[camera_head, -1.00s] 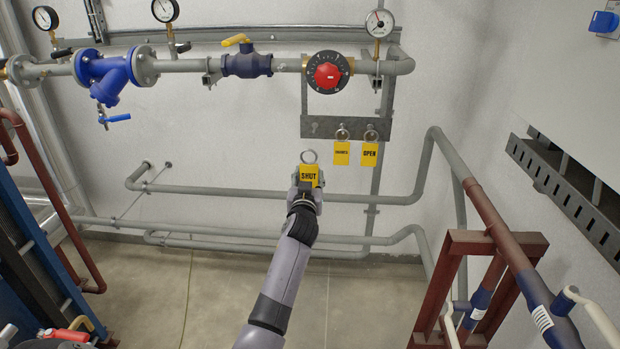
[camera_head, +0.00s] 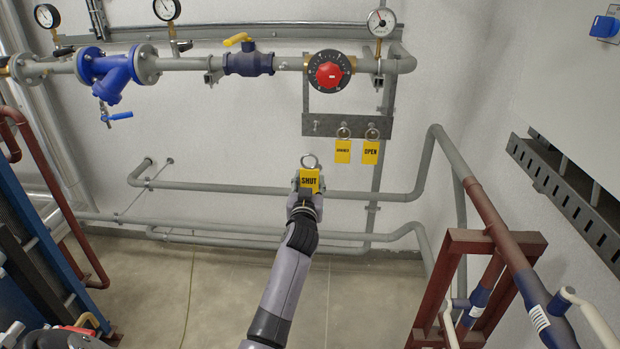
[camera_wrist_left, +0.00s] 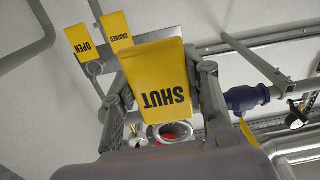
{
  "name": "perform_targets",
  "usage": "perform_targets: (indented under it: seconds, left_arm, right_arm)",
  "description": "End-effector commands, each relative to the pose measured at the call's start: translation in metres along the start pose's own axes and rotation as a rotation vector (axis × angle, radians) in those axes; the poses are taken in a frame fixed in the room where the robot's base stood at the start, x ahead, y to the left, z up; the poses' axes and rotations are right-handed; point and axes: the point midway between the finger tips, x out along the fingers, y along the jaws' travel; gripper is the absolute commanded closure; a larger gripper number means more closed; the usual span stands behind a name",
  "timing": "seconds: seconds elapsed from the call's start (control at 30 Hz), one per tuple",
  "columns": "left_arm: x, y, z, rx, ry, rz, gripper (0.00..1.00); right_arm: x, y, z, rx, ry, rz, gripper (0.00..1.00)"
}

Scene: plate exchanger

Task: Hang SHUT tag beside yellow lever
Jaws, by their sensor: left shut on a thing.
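The yellow SHUT tag (camera_head: 309,181) with its metal ring on top is held upright in my left gripper (camera_head: 306,188), which is shut on it. It also fills the middle of the left wrist view (camera_wrist_left: 158,85). The tag is below and left of the grey hook plate (camera_head: 348,126), apart from it. The yellow lever (camera_head: 235,40) sits on the dark blue valve (camera_head: 247,64) on the upper pipe, up and left of the tag. In the wrist view the lever (camera_wrist_left: 248,132) is at the lower right. My right gripper is not in view.
A DRAINED tag (camera_head: 343,152) and an OPEN tag (camera_head: 370,153) hang on the plate's right side; its left side is bare. A red knob (camera_head: 328,75) is above the plate. Lower grey pipes (camera_head: 230,190) run behind the gripper.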

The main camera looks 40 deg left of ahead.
Motion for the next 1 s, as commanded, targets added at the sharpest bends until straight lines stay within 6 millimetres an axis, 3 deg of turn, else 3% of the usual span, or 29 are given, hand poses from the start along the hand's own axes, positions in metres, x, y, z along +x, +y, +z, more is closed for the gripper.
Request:
perform_targets:
  seconds: [1.0]
  left_arm:
    - [-0.049,0.000,-0.003,0.000,0.001,0.000,0.84]
  right_arm:
    - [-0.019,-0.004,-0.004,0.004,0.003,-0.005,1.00]
